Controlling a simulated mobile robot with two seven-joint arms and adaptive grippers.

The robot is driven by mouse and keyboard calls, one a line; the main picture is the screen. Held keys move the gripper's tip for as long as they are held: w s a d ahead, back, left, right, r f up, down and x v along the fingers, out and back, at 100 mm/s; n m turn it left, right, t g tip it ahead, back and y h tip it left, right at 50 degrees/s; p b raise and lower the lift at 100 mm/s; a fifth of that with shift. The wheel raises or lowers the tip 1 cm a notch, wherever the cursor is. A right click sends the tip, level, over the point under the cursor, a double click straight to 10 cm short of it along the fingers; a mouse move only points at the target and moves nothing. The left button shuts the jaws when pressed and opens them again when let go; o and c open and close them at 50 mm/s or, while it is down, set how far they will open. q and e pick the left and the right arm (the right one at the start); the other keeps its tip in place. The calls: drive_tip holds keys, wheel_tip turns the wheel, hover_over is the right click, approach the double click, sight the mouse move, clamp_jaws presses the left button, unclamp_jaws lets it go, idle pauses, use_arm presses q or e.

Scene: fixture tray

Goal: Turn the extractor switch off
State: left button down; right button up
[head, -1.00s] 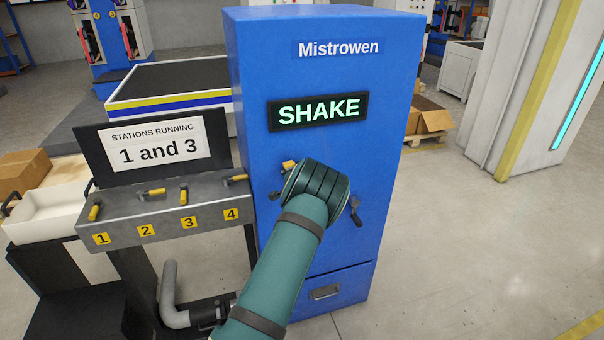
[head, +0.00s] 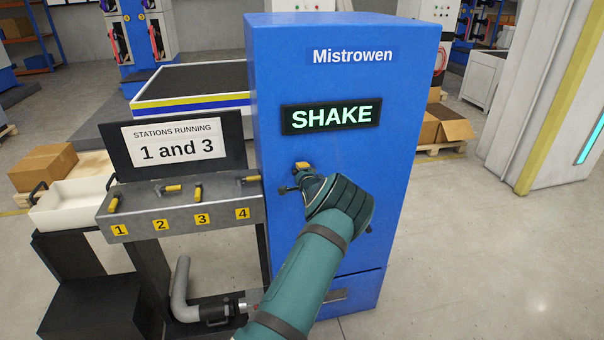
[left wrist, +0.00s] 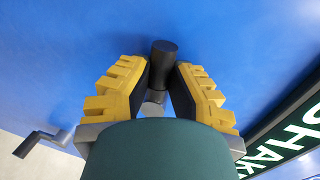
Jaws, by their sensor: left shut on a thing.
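The tall blue Mistrowen cabinet (head: 420,130) bears a lit sign reading SHAKE (head: 331,115). My left arm reaches up in front of the cabinet's front face. My left gripper (head: 293,187) is at that face, below and left of the sign. In the left wrist view its yellow-padded fingers (left wrist: 163,88) are closed on either side of a short black knob (left wrist: 163,62) against the blue panel. The knob's dark end (head: 283,190) just shows in the head view. Its marking is not visible. My right gripper is not in view.
A dark crank (left wrist: 38,143) shows on the panel in the left wrist view. Left of the cabinet, a grey bench (head: 180,210) has yellow-handled valves numbered 1 to 4 and a sign (head: 175,144) reading "Stations running 1 and 3". The floor at right is clear.

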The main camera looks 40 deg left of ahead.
use_arm(q)
drive_tip(key=shift+a+r, duration=0.1)
drive_tip(key=shift+r, duration=0.2)
drive_tip(key=c, duration=1.1)
unclamp_jaws()
drive_tip(key=shift+o, duration=1.3)
drive_tip(key=shift+f, duration=0.2)
drive_tip(key=v, duration=1.2)
drive_tip(key=shift+f, duration=0.1)
